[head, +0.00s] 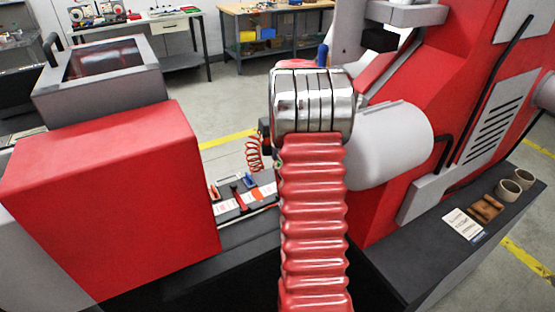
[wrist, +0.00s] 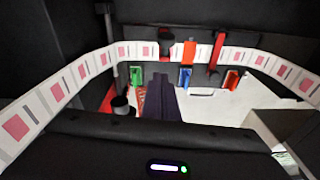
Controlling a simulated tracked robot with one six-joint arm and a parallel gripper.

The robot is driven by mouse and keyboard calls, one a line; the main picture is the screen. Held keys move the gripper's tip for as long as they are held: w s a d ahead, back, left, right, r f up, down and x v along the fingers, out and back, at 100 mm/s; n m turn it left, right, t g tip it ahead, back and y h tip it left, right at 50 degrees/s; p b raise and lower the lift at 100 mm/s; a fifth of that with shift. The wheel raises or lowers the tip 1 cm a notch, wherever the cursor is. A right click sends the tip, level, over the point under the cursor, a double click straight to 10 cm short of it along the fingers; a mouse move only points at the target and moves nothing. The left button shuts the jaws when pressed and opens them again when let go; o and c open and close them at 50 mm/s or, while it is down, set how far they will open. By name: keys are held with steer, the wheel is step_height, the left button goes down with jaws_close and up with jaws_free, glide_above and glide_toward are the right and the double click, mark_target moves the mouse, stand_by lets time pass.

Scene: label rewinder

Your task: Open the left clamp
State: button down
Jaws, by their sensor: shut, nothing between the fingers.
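My gripper (wrist: 160,80) shows in the wrist view as dark, shut fingers reaching forward from the lower middle, with nothing between them. In the head view it is hidden behind my arm. Ahead of it, a dark red lever part (wrist: 165,46) stands at the left of the label strip's far run, apparently the left clamp. Its lower part is hard to make out. A longer red lever (wrist: 217,50) lies across the strip to the right. The white label strip (wrist: 66,92) with pink squares curves around both sides. The small splice table (head: 238,204) shows partly left of my arm.
An orange part (wrist: 188,53) stands between the red levers. A red coiled cable (head: 254,152) hangs near the splice table. A large red housing (head: 110,195) flanks it, and a white roll (head: 390,145) is at right.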

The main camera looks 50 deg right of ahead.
step_height(320, 180, up, 10)
steer(key=s, duration=0.2)
steer(key=shift+s+a, duration=0.15)
steer(key=shift+f, duration=0.25)
steer(key=f, duration=1)
steer(key=shift+a+f, duration=0.2)
steer(key=shift+f, duration=0.05)
steer(key=shift+s+a+f, duration=0.2)
steer(key=shift+s+f, duration=0.05)
steer(key=shift+f, duration=0.05)
steer(key=shift+a+r, duration=0.1)
